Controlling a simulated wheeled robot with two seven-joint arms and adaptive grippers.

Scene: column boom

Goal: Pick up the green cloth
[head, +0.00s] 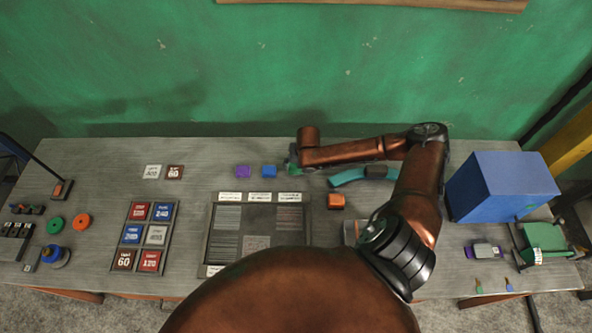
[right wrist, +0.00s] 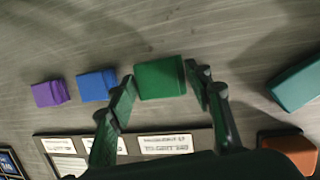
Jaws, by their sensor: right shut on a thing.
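The green cloth (right wrist: 160,78) looks like a small folded block in the right wrist view. In the head view my right gripper (head: 293,158) is at the back middle of the table, right of a blue block. The arm hides most of the cloth there. I cannot tell whether the cloth touches the table. My left gripper is not in view.
A purple block (head: 243,171) and a blue block (head: 269,171) lie left of the gripper. A teal curved piece (head: 347,178) and an orange block (head: 336,201) lie to its right. A dark labelled tray (head: 212,240) is in front. A large blue box (head: 502,186) stands at right.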

